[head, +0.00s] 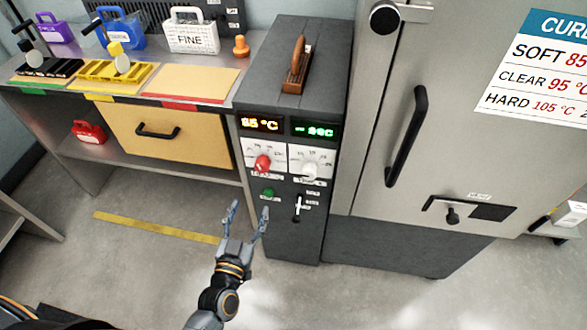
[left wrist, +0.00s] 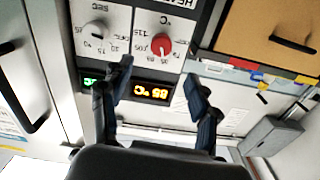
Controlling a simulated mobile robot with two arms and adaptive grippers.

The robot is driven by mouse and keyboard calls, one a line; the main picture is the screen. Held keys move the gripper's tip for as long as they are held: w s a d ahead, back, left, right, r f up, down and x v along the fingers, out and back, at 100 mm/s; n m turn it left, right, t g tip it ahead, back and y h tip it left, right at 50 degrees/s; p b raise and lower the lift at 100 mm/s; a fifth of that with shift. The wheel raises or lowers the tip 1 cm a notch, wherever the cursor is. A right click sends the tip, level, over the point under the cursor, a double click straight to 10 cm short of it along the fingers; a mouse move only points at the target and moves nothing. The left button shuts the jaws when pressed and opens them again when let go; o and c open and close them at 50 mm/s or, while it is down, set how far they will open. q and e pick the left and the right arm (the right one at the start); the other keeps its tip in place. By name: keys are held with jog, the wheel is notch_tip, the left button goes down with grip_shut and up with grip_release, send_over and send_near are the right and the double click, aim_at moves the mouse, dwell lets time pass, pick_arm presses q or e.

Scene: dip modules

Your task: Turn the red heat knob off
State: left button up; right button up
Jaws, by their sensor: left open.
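The red heat knob (head: 263,163) sits on a white dial plate on the front of the dark dip unit (head: 286,230), under an orange display (head: 261,123) that appears to read 85 °C. In the left wrist view the red knob (left wrist: 161,45) shows upside down, its pointer near the low numbers. My left gripper (head: 249,212) is open and empty, in front of the unit and below the knob in the head view. In the left wrist view its two fingers (left wrist: 160,82) are spread, with the knob beyond them and apart from them. My right gripper is not in view.
A white time knob (head: 310,172) sits right of the red knob, with a green button (head: 268,193) and a white-handled lever (head: 297,207) below. A large steel oven (head: 385,235) stands at right. A bench with a yellow drawer (head: 170,137) stands at left.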

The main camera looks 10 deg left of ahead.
aim_at(261, 169)
pick_arm(q)
jog(key=w, duration=1.3)
jog(key=shift+r+p, duration=0.3)
jog(key=shift+r, duration=0.1)
jog(key=shift+w+d, duration=0.1)
jog(key=shift+w, duration=0.4)
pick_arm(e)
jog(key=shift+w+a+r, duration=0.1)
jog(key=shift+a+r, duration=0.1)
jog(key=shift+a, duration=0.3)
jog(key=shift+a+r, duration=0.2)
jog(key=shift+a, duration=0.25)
pick_arm(q)
jog(key=c, duration=1.2)
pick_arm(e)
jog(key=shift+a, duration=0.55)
